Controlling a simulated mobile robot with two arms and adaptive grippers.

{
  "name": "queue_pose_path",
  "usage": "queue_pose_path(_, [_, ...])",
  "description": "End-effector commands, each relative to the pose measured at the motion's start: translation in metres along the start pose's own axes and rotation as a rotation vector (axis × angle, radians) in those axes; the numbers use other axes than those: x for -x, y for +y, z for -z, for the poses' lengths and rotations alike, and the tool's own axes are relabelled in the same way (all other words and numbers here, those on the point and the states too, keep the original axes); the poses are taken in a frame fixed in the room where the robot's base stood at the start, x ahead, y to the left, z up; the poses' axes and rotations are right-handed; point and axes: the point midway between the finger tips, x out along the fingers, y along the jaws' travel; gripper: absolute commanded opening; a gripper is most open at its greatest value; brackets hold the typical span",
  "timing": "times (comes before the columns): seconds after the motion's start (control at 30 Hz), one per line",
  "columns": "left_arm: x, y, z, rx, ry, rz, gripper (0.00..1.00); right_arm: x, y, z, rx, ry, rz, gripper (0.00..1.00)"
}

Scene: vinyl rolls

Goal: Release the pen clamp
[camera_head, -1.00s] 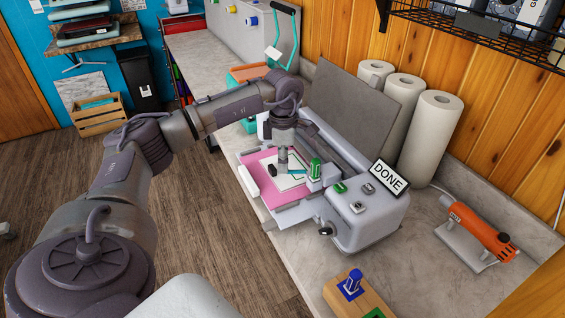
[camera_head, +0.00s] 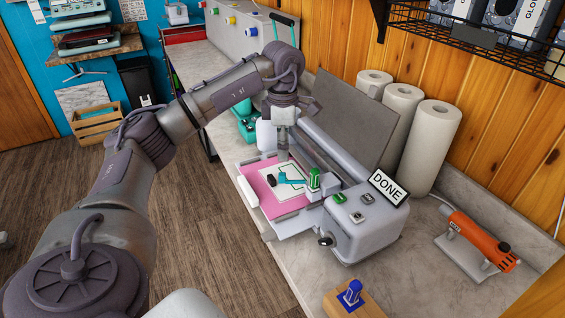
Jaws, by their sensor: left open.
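A grey cutting machine (camera_head: 362,228) with a "DONE" sign stands on the counter with its lid up. A pink mat (camera_head: 262,190) with a white sheet lies in its front. A green-capped pen (camera_head: 314,180) stands upright at the carriage. A teal piece (camera_head: 292,180), perhaps the clamp lever, sticks out to the left of the pen over the sheet. My left gripper (camera_head: 283,156) is open above the sheet, pointing down, left of the pen and just above the teal piece. Its fingers are small and partly merged with the machine behind. My right gripper is out of view.
Several white rolls (camera_head: 427,146) stand behind the machine. An orange heat tool (camera_head: 480,240) rests on the right of the counter. A wooden block (camera_head: 352,302) with a blue-topped piece lies at the front. The raised lid (camera_head: 352,120) is close behind my left gripper.

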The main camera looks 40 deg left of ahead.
Motion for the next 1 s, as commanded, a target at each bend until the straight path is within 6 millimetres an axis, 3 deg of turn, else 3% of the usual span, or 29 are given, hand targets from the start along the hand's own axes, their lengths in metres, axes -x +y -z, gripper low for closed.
queue_pose_path(0.1, [0.020,0.001,-0.001,0.001,-0.003,-0.002,0.46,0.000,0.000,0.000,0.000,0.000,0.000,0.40])
queue_pose_path(0.3, [0.036,0.000,0.000,0.000,-0.001,0.000,0.46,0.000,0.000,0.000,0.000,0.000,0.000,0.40])
queue_pose_path(1.0, [0.037,0.000,0.000,0.000,0.000,0.001,0.46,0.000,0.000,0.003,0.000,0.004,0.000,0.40])
